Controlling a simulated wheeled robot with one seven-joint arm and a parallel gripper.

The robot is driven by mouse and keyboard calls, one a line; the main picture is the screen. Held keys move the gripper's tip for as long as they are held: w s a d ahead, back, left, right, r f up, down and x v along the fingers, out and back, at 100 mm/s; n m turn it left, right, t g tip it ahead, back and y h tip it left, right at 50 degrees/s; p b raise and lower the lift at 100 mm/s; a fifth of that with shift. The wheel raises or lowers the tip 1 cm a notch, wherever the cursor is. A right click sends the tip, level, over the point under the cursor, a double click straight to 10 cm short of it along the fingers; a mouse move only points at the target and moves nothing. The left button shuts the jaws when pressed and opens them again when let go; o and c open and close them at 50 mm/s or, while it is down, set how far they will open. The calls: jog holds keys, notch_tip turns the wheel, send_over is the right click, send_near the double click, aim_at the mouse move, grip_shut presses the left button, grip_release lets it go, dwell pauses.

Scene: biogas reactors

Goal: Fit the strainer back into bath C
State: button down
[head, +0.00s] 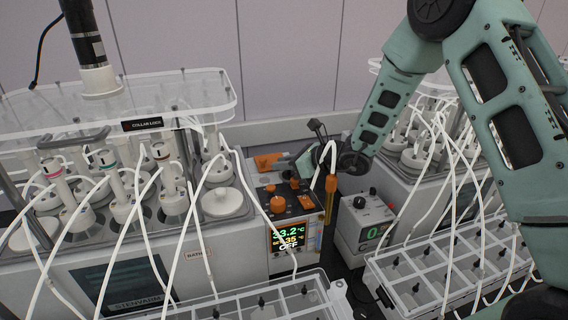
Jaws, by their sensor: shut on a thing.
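My gripper (308,160) is at the end of my arm, just behind and above the control head (290,222) of the nearer bath (65,275). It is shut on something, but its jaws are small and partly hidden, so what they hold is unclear. A slim brass-coloured cylinder (331,190), possibly the strainer, stands or hangs upright just in front of my wrist. A white curved hose arches above it. I cannot tell whether the cylinder touches the gripper. The bath's label reads "BATH", with its letter unreadable.
The control head has orange knobs and a display reading 33.2 °C and OFF. A grey box with a green digit (364,222) stands to its right. A second bath (400,180) is behind my arm.

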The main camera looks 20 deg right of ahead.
jog(key=c, duration=1.2)
grip_release()
jog(key=shift+r, duration=0.1)
notch_tip(320, 180, up, 10)
jog(key=b, duration=0.2)
jog(key=shift+b, duration=0.4)
